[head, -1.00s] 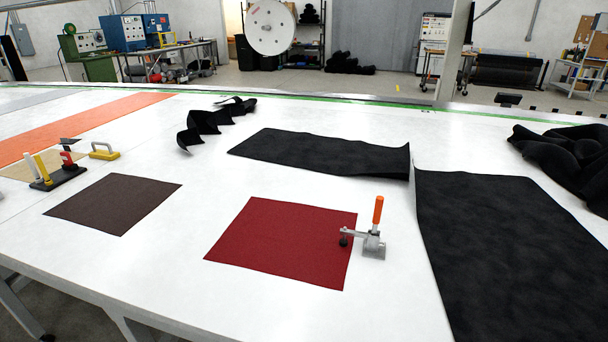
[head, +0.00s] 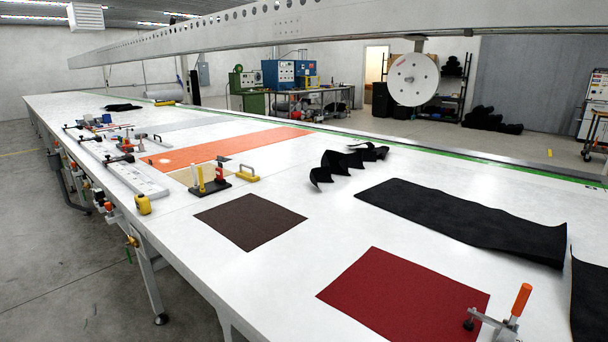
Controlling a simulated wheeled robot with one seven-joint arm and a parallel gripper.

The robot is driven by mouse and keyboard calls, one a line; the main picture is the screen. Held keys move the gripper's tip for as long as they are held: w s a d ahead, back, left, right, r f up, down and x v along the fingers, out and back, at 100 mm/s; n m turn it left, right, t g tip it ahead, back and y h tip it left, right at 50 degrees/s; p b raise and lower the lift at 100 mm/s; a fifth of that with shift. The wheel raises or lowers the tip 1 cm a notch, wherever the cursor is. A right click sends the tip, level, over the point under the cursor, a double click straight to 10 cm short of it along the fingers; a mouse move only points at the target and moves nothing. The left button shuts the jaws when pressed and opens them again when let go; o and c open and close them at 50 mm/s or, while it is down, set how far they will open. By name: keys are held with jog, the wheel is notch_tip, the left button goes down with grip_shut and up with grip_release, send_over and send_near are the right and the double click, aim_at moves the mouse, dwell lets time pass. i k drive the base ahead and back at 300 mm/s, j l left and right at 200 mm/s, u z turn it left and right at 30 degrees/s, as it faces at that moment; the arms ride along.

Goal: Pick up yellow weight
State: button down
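A yellow weight (head: 247,174), a low block with an arched handle, sits on the long white table (head: 180,240) in the head view. It stands right of a black stand (head: 209,187) that carries yellow and red upright handles. It lies near the edge of a tan sheet, behind a dark brown square. A second yellow object (head: 143,204), small and boxy with dark parts, sits at the table's near left edge; I cannot tell exactly what it is. My gripper is not in view.
A brown square (head: 249,221), a red square (head: 404,297) with an orange-handled clamp (head: 513,312), and black fabric (head: 460,221) lie on the table. An orange strip (head: 225,150) crosses it. A white beam (head: 270,35) spans above. Grey floor (head: 60,260) is clear at left.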

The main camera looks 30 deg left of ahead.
aim_at(252, 177)
jog(key=i+j+z, duration=0.1)
jog(key=j, duration=1)
jog(key=i+j, duration=0.2)
jog(key=j, duration=0.95)
jog(key=i+j+z, duration=0.15)
jog(key=j, duration=2.1)
jog(key=i+z, duration=0.05)
